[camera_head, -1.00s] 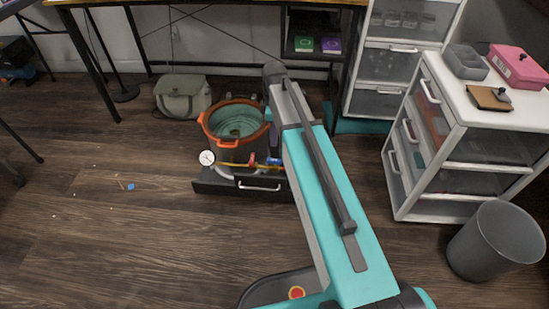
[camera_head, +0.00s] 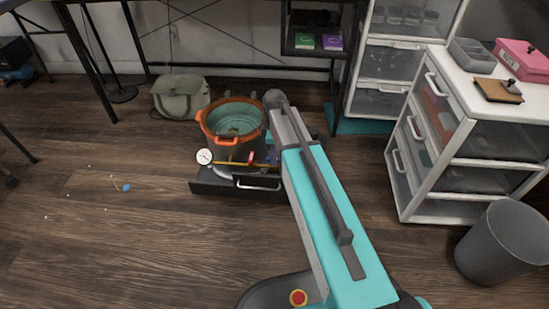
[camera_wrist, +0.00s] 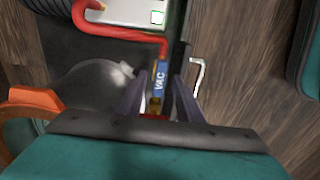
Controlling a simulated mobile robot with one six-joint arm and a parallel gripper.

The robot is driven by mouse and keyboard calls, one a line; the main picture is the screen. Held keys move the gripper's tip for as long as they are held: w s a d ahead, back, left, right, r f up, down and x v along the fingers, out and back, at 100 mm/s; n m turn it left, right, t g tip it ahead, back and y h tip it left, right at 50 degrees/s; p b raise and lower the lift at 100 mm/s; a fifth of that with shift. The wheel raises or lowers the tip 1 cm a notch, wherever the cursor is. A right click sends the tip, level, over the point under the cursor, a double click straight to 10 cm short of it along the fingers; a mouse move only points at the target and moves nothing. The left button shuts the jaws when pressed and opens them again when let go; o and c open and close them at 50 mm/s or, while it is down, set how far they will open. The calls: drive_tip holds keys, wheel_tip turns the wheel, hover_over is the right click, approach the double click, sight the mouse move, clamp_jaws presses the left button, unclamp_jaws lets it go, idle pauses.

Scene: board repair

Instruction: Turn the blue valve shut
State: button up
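The blue valve handle (camera_wrist: 160,76), lettered "VAC", shows in the wrist view, lying lengthwise up the picture. My gripper (camera_wrist: 161,88) is over it, with one dark finger on each side. Gaps show between the fingers and the handle, so the gripper looks open around it. Whether either finger touches it cannot be told. A red hose (camera_wrist: 150,37) ends just beyond the handle. In the head view, my arm covers most of the gripper and the blue valve. A red valve handle (camera_head: 251,157) sits to the left on the brass pipe (camera_head: 230,163).
An orange-rimmed pot (camera_head: 232,138) with a pressure gauge (camera_head: 204,156) stands on a dark base (camera_head: 212,186) with a silver handle (camera_head: 258,186). A green bag (camera_head: 181,97) is behind. A drawer cabinet (camera_head: 418,160) and grey bin (camera_head: 503,243) stand right.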

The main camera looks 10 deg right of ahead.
drive_tip(key=shift+f, duration=0.2)
drive_tip(key=shift+c, duration=0.5)
clamp_jaws()
